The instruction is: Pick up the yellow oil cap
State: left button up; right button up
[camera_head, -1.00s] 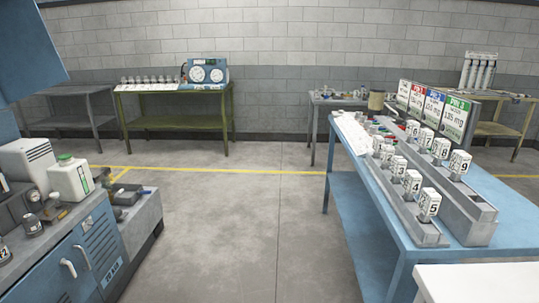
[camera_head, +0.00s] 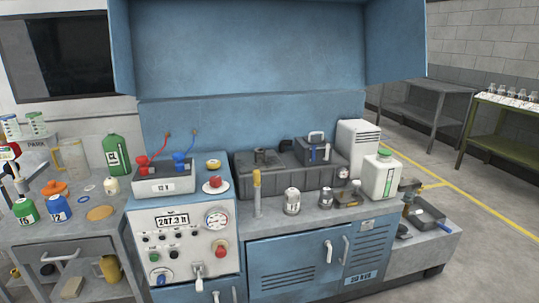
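A small round yellow cap (camera_head: 213,163) sits on the top of the grey and blue instrument box, at its back right. It looks like the yellow oil cap. Just in front of it is a white round piece with a red knob (camera_head: 215,182). A separate upright stick with a yellow top (camera_head: 257,178) stands on the bench to the right of the box. Neither of my grippers is in view.
The instrument box (camera_head: 188,215) also carries a tray marked 12 V (camera_head: 165,184) with red and blue clamps. A grey cart (camera_head: 85,235) with bottles and cans stands at left. A blue hood overhangs the bench (camera_head: 310,213). Open floor (camera_head: 480,230) lies at right.

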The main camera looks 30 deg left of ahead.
aim_at(211, 164)
jog(key=u, duration=1)
jog(key=i, duration=1.75)
jog(key=u, duration=0.5)
